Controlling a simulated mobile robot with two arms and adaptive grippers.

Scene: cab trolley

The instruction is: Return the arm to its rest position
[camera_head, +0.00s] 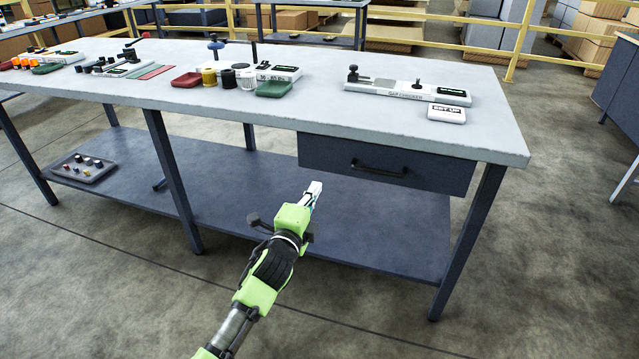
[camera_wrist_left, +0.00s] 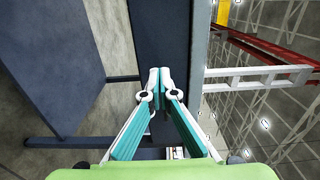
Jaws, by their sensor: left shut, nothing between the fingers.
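My left arm comes in from the bottom of the head view, green and black. Its gripper (camera_head: 314,193) is in front of the workbench, below the closed dark drawer (camera_head: 384,165) and above the lower shelf in the picture. In the left wrist view the two teal-and-white fingers (camera_wrist_left: 159,72) meet at their tips, with nothing between them. The gripper looks apart from the bench and the drawer handle. My right gripper is not in view.
The workbench top (camera_head: 330,107) carries a gap checker (camera_head: 407,92), a white label block (camera_head: 446,113), a green tray (camera_head: 274,89) and a red tray (camera_head: 187,80). A grey tray of small parts (camera_head: 82,168) lies on the lower shelf (camera_head: 370,220). The floor in front is clear.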

